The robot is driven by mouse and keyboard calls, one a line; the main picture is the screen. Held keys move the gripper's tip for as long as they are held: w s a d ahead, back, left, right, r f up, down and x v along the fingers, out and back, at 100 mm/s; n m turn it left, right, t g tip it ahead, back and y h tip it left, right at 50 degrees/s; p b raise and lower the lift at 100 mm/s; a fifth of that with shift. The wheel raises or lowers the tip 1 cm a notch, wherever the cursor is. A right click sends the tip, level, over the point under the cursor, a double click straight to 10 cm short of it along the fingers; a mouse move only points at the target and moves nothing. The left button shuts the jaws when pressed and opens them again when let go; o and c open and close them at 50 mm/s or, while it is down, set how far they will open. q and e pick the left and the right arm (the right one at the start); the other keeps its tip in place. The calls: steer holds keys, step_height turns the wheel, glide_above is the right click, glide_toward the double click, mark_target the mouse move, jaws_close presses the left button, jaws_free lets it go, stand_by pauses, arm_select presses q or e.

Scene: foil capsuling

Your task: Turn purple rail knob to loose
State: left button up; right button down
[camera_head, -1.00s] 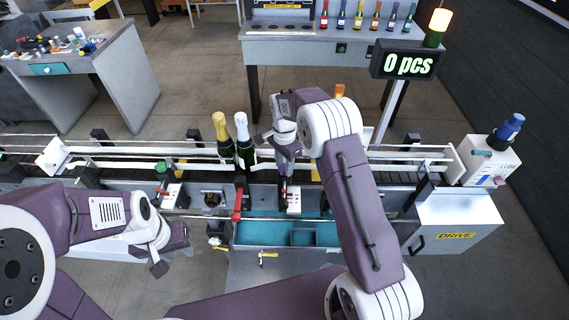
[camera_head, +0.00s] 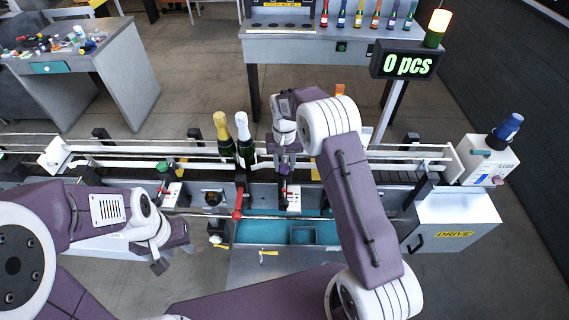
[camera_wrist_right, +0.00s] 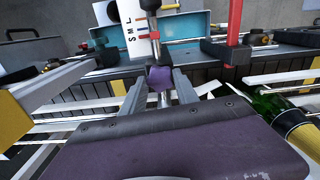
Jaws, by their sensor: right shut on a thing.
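The purple rail knob (camera_wrist_right: 160,78) is a small faceted piece on a metal rod in the right wrist view. My right gripper (camera_wrist_right: 162,88) is shut on it, one finger on each side. In the head view my right gripper (camera_head: 285,162) points down at the rail beside the bottles, and the knob is mostly hidden there. Beside the rod is a white plate (camera_wrist_right: 128,22) marked S, M, L with a red pointer (camera_wrist_right: 149,36). My left gripper (camera_head: 174,255) is empty and looks open, in front of the conveyor at the left.
Two bottles, one gold-topped (camera_head: 221,130) and one white-topped (camera_head: 243,135), stand on the conveyor just left of my right gripper. A red handle (camera_head: 237,205) rises nearby. A teal tray (camera_head: 265,236) lies in front. The counter display (camera_head: 408,65) reads 0 pcs.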

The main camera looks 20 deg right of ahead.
steer(key=n, duration=0.4)
steer(key=shift+n, duration=2.9)
steer(key=c, duration=0.9)
jaws_free()
